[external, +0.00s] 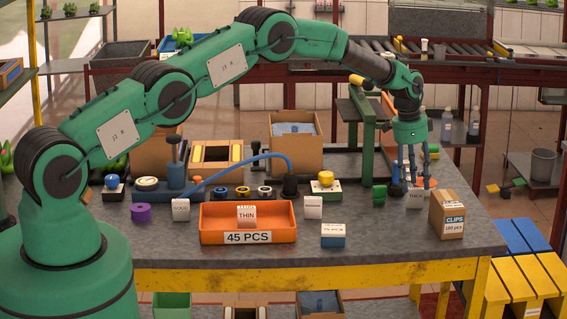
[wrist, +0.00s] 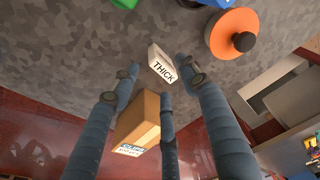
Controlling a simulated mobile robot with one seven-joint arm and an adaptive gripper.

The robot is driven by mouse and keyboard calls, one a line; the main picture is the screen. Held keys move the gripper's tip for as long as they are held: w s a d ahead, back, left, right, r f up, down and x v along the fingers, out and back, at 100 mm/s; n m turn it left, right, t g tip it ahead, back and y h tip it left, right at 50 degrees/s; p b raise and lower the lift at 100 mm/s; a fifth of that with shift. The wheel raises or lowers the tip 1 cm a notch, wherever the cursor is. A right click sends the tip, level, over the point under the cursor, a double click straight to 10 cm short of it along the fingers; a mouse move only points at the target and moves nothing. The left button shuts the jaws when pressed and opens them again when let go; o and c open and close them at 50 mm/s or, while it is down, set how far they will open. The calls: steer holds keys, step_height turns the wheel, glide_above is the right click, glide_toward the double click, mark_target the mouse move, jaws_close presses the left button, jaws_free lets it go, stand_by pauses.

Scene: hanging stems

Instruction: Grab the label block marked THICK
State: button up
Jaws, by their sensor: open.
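The white label block marked THICK (external: 415,201) stands on the grey table near its right end. In the wrist view the THICK block (wrist: 163,68) lies just ahead of my fingertips, its black lettering facing the camera. My gripper (external: 412,182) points down at the block from above, and its fingers partly cover it in the external view. In the wrist view my gripper (wrist: 158,78) has its blue-grey fingers spread around the near side of the block, with gaps visible. It is open and holds nothing. I cannot tell whether a finger touches the block.
A cardboard CLIPS box (external: 446,216) stands close to the right, and shows near the fingers in the wrist view (wrist: 140,116). An orange disc with a black knob (wrist: 234,36) lies nearby. An orange tray (external: 275,235) holds a THIN block (external: 247,217). A green frame (external: 378,140) stands left.

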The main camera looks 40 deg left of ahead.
mark_target(415, 189)
steer(key=shift+w+d+f, duration=0.15)
steer(key=shift+f, duration=1.05)
steer(key=shift+w+d+f, duration=0.1)
steer(key=shift+d+f, duration=0.05)
steer(key=shift+f, duration=1.05)
jaws_close()
